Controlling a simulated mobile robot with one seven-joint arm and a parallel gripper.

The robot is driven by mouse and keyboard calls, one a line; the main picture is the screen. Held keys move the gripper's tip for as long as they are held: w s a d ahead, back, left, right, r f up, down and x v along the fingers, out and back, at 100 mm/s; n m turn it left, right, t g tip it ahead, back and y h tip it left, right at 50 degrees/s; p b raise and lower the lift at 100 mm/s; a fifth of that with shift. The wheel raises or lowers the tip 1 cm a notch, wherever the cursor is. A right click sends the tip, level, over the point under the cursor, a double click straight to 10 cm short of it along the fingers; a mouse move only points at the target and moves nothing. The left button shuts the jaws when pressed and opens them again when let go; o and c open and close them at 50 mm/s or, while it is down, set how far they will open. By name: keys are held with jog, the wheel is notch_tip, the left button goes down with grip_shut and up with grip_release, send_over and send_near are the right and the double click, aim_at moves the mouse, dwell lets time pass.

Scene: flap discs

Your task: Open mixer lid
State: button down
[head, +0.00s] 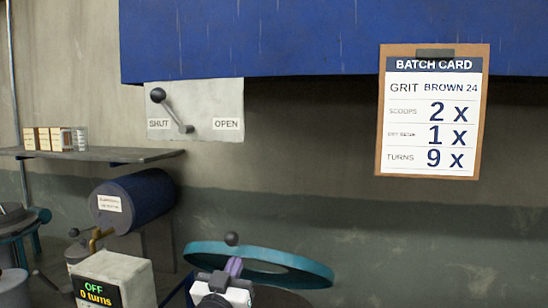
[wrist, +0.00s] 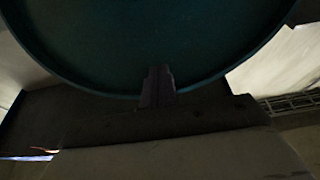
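The teal mixer lid (head: 290,262) is a round disc at the lower middle of the head view. It looks tilted, with a dark gap below its right part. A dark ball knob (head: 231,239) shows at its left. My gripper (head: 234,267) is at the lid's near left edge, its white body below and purple finger parts against the rim. In the wrist view the lid (wrist: 150,45) fills the top, and my dark fingers (wrist: 158,85) overlap its rim with no clear gap between them. Poor light hides whether they grip it.
A grey counter box (head: 125,275) reading "OFF, 0 turns" stands left of my gripper. Behind it is a blue drum (head: 133,203). A lever (head: 172,111) on the wall tilts toward SHUT. A batch card (head: 433,112) hangs at right. A shelf (head: 95,154) holds small boxes.

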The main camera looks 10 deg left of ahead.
jog(key=w+r+g+p, duration=0.1)
jog(key=w+r+p, duration=0.1)
jog(key=w+r, duration=0.75)
jog(key=w+r+g, duration=0.1)
jog(key=w+r, duration=0.1)
jog(key=w, duration=0.9)
jog(key=w+d+r+g, duration=0.1)
jog(key=w+r+g, duration=0.1)
jog(key=w, duration=1)
jog(key=shift+w+r, duration=0.15)
jog(key=shift+r, duration=0.3)
jog(key=s+b, duration=0.9)
jog(key=b, duration=0.1)
jog(key=shift+a, duration=0.1)
